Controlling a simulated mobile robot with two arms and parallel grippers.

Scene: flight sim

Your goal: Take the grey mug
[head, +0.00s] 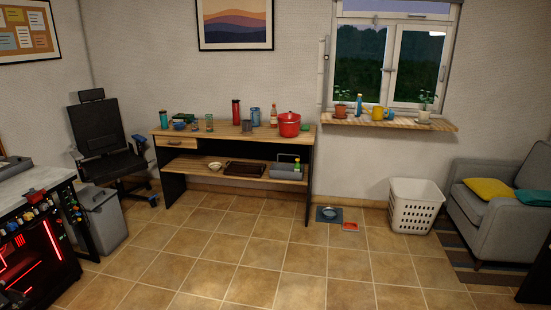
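I cannot pick out a grey mug for certain. A small greyish cup-like item (246,126) stands on the wooden desk (222,133), between a dark red bottle and a red pot. Another small dark item (195,126) stands farther left on the desk, too small to name. Neither of my grippers shows in the head view.
The red pot (289,127) stands at the desk's right end. A windowsill (400,122) holds a yellow mug (378,113). A grey bin (103,220), office chair (104,143), white basket (413,207) and grey armchair (480,212) surround open tiled floor (270,262).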

